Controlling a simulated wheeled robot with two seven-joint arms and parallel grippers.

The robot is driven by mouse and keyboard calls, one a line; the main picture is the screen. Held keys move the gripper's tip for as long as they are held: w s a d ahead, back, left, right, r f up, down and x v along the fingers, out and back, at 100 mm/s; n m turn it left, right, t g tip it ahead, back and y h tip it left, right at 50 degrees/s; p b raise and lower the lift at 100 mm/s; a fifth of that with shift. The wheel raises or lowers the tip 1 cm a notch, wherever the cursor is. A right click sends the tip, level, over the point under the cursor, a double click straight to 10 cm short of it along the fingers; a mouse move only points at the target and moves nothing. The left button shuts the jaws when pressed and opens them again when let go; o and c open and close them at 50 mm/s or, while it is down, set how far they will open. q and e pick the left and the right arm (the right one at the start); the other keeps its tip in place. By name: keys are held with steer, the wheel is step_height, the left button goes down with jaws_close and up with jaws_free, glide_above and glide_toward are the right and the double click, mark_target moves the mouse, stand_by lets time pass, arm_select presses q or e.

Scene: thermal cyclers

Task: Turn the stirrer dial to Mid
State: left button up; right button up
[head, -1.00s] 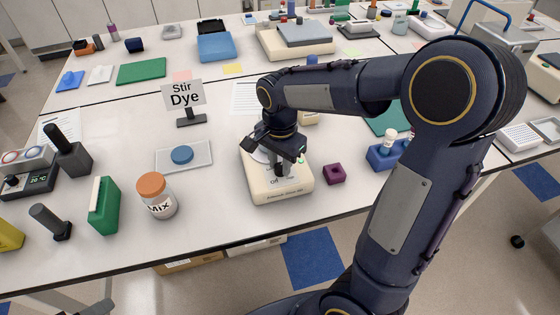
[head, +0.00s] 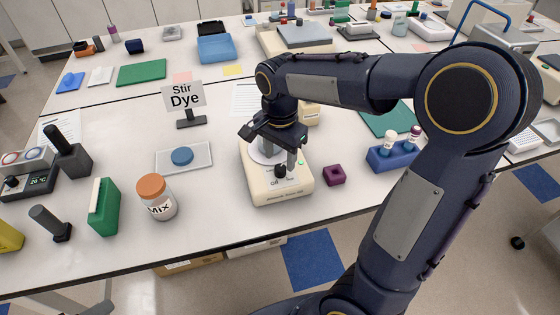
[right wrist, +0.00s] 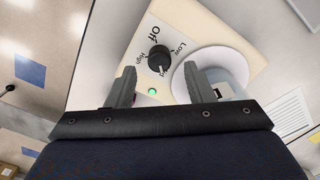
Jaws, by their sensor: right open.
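The stirrer (head: 262,192) is a cream box with a pale round plate on top, standing near the table's front edge. Its black dial (head: 281,171) is on the front part of the top. In the right wrist view the dial (right wrist: 158,58) has Off, Low and High printed around it, and a partly covered label beside its lower edge. The dial's narrow end appears to point at that covered label. A green light (right wrist: 152,91) is lit. My right gripper (head: 277,152) is open above the stirrer, its fingers (right wrist: 160,70) apart and clear of the dial. My left gripper is out of view.
A purple block (head: 334,175) and a blue vial rack (head: 392,158) stand right of the stirrer. A Mix jar (head: 157,197), a plate with a blue disc (head: 200,157) and a Stir Dye sign (head: 184,97) stand left of it.

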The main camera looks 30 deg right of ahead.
mark_target(280, 167)
steer(key=shift+r, duration=2.35)
steer(key=s+a+f+n+t+y, duration=0.1)
steer(key=s+a+n+t+y, duration=0.1)
steer(key=s+n, duration=0.4)
steer(key=s+a+f+n+t+y, duration=0.1)
steer(key=s+n, duration=0.4)
steer(key=s, duration=0.6)
steer(key=a+f+t, duration=0.1)
steer(key=t, duration=0.1)
steer(key=shift+s+n+t+y, duration=0.2)
steer(key=shift+n+t+y, duration=0.1)
steer(key=shift+n+y, duration=0.1)
